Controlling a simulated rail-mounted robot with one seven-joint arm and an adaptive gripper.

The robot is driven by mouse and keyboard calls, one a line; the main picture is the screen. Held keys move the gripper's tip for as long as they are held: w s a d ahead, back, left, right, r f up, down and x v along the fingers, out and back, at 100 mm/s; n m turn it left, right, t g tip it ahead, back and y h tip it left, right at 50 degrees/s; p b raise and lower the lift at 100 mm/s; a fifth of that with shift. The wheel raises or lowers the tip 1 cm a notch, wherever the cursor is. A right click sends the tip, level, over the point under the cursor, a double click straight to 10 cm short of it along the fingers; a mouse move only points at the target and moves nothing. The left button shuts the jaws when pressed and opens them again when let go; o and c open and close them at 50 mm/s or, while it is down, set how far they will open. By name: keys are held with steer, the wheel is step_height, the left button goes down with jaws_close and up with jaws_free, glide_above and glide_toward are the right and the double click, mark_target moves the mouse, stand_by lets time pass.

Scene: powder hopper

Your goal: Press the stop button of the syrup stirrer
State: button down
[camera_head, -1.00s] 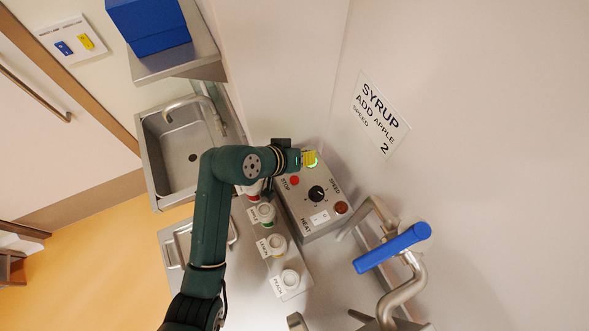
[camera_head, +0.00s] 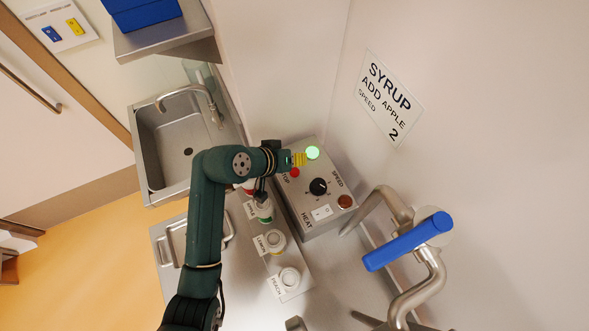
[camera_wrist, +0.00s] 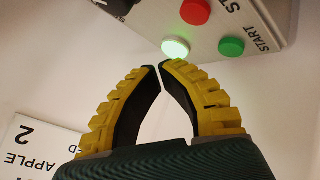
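The grey control box (camera_head: 330,222) of the stirrer stands against the wall. Its red stop button (camera_head: 294,172) shows just below my gripper (camera_head: 301,159), with the STOP label partly covered. A lit green lamp (camera_head: 312,152) sits just past my fingertips. In the wrist view the red button (camera_wrist: 195,11) is at the top, beyond the lit lamp (camera_wrist: 175,48) and the green START button (camera_wrist: 231,46). My yellow-padded gripper (camera_wrist: 160,66) is shut with nothing between its fingers. Its tips point at the lamp in that view; I cannot tell the exact gap to the box.
The box also bears a speed knob (camera_head: 318,186), a heat switch (camera_head: 321,212) and a brown lamp (camera_head: 345,201). Labelled bottles (camera_head: 275,241) stand left of it. A steel pipe with a blue lever (camera_head: 408,241) is at the right. A syrup sign (camera_head: 388,97) hangs on the wall.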

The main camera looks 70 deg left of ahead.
mark_target(298, 171)
steer(key=shift+f+b, duration=0.75)
steer(key=shift+f, duration=1.1)
steer(key=shift+f, duration=0.1)
steer(key=shift+f, duration=0.3)
steer(key=shift+f, duration=0.5)
stand_by(0.4)
steer(key=shift+r, duration=0.15)
steer(key=shift+r+p, duration=0.7)
steer(key=shift+p, duration=0.05)
step_height(298, 171, up, 5)
steer(key=p, duration=0.5)
steer(key=shift+r, duration=0.15)
